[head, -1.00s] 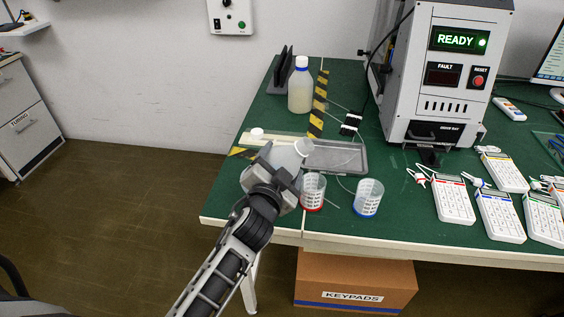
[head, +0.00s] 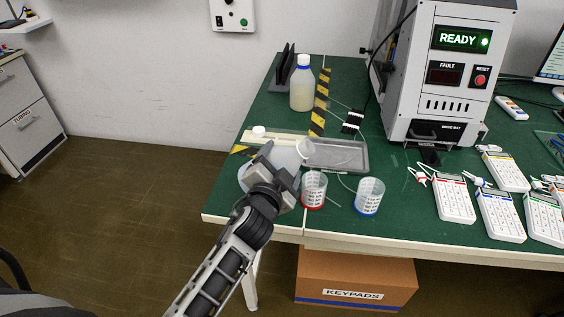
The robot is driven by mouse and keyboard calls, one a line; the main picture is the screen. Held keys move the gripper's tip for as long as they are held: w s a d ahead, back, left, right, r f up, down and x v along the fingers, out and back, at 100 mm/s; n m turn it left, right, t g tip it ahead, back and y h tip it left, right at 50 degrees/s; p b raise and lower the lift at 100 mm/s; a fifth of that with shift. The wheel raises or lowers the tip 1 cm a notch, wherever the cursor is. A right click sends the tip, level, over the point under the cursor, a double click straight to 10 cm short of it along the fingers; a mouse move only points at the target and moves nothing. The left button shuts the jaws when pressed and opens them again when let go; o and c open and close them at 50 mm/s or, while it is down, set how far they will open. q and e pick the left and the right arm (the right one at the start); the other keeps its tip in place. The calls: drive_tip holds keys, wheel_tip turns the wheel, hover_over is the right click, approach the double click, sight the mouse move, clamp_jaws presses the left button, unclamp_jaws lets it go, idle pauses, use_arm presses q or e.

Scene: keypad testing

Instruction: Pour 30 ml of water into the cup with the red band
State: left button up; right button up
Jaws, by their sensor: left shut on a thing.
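The cup with the red band (head: 314,188) stands upright near the table's front edge. A similar cup with a blue band (head: 369,196) stands to its right. My left gripper (head: 274,180) is shut on a translucent whitish bottle (head: 286,156), left of the red-banded cup. The bottle is tilted, its white round end up and to the right, above and behind the cup's rim. The gripper hides much of the bottle. I see no clear stream of water, and the level in the red-banded cup cannot be read. My right gripper is not in view.
A grey metal tray (head: 345,155) lies behind the cups. A test machine (head: 440,80) and several keypads (head: 455,200) occupy the right side. The green table (head: 400,235) is clear in front of the keypads.

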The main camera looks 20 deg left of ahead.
use_arm(q)
drive_tip(key=shift+a+f+m, duration=0.35)
drive_tip(key=shift+f+m, duration=0.15)
drive_tip(key=shift+m, duration=0.5)
idle(1.2)
drive_tip(key=shift+s+a+f+m+y, duration=0.1)
drive_tip(key=shift+a+f+m+y, duration=0.1)
drive_tip(key=shift+f+m, duration=0.35)
drive_tip(key=shift+a+f+m+y, duration=0.1)
drive_tip(key=shift+f+m+y, duration=0.1)
drive_tip(key=shift+m, duration=0.55)
idle(1.1)
drive_tip(key=shift+r+p, duration=0.25)
drive_tip(key=shift+p, duration=0.25)
drive_tip(key=shift+g, duration=0.3)
drive_tip(key=shift+m, duration=0.3)
drive_tip(key=shift+r, duration=0.15)
drive_tip(key=shift+r+m+y+p, duration=0.3)
drive_tip(key=shift+r+m+p, duration=0.3)
drive_tip(key=shift+m+p, duration=0.4)
idle(1.1)
